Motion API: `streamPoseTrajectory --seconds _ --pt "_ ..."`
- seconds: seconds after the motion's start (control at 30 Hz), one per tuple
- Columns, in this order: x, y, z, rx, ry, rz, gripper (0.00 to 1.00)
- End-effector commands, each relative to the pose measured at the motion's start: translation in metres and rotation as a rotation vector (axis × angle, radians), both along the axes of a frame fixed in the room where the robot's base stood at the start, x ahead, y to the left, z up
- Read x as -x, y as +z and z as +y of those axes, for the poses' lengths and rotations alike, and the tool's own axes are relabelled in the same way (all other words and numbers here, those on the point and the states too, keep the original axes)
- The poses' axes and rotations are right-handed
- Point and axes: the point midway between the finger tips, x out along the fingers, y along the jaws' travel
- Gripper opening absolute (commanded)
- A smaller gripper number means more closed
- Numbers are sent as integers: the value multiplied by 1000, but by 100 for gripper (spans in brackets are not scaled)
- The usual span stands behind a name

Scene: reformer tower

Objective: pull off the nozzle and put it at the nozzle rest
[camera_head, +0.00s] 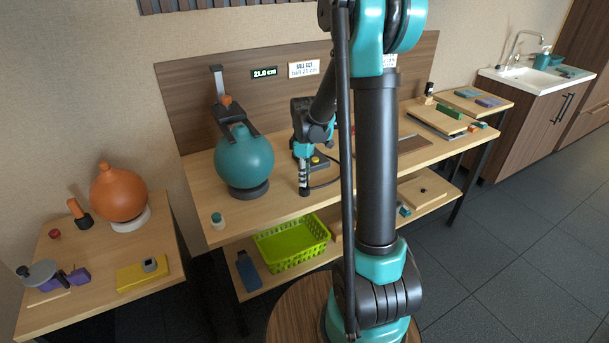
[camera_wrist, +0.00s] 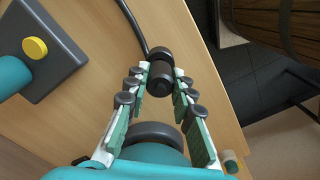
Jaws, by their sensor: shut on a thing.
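My gripper (camera_head: 304,184) points down over the bench, to the right of the teal ball (camera_head: 245,163). In the wrist view my gripper (camera_wrist: 159,80) is shut on the dark cylindrical nozzle (camera_wrist: 159,69), with a black hose (camera_wrist: 131,18) running up behind it. The teal ball also shows at the bottom of the wrist view (camera_wrist: 150,155), apart from the nozzle. It sits on a dark ring base (camera_head: 248,190). I cannot make out which thing is the nozzle rest.
The pump with a yellow button (camera_wrist: 35,47) stands close behind my gripper. A small teal-capped white item (camera_head: 217,220) is near the bench's front left. A green basket (camera_head: 290,243) is on the lower shelf. An orange ball (camera_head: 118,192) stands on the left table.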

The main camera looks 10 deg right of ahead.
Motion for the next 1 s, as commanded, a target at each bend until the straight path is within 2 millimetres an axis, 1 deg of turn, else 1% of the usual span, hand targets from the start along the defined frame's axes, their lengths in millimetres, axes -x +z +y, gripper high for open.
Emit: streamPoseTrajectory --seconds 0.53,0.57,0.7,0.73,1.0 --pt "0 -15 0 0 0 0 0" --pt "0 -15 0 0 0 0 27" --pt "0 -14 0 0 0 0 45" --pt "0 -14 0 0 0 0 48" --pt "0 -14 0 0 0 0 48"
